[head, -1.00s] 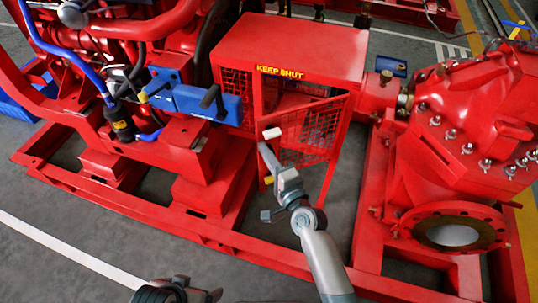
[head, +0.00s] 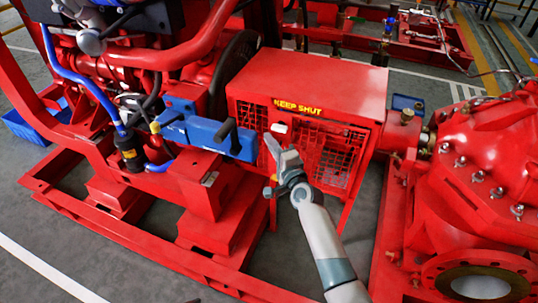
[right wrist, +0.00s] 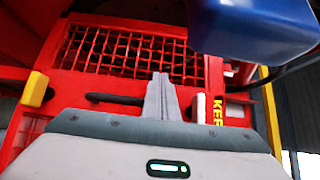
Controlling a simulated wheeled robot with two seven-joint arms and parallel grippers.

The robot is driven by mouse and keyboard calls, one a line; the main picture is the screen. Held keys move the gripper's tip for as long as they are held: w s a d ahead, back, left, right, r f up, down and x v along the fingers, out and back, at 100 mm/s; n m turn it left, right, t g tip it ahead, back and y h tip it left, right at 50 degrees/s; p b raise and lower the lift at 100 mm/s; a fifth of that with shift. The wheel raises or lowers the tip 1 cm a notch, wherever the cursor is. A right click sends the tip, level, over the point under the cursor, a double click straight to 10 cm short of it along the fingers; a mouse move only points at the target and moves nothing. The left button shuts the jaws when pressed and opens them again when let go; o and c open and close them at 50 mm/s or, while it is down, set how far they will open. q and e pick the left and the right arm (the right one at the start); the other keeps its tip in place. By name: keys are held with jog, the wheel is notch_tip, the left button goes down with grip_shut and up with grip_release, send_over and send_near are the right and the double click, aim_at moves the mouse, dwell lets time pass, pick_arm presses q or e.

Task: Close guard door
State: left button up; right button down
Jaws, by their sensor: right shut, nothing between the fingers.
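The red guard door (head: 335,155) with its mesh panel lies in or close to the front opening of the red guard box (head: 310,85), below the "KEEP SHUT" label (head: 298,106). I cannot tell whether it is fully flush. A white tab (head: 279,127) shows at its upper left. My right gripper (head: 272,146) is shut and empty, at the left part of the door front; contact cannot be told. In the right wrist view, the shut fingers (right wrist: 161,98) point at the red frame below the mesh (right wrist: 135,50), with the white tab (right wrist: 200,107) beside them. My left gripper is not in view.
A blue box with a dark handle (head: 205,132) stands left of the guard, close to my right gripper; it looms in the right wrist view (right wrist: 255,25). The red pump (head: 480,190) stands to the right. Red base rails (head: 215,272) run along the front. Grey floor lies in front.

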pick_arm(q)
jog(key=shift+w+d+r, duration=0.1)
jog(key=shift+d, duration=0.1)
pick_arm(e)
jog(key=shift+w+d, duration=0.1)
jog(key=shift+w, duration=0.3)
jog(key=shift+s+d, duration=0.1)
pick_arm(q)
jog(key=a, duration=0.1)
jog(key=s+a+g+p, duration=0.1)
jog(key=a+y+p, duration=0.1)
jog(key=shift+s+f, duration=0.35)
pick_arm(e)
jog(key=v, duration=1.7)
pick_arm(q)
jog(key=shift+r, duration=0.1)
pick_arm(e)
jog(key=shift+s, duration=0.15)
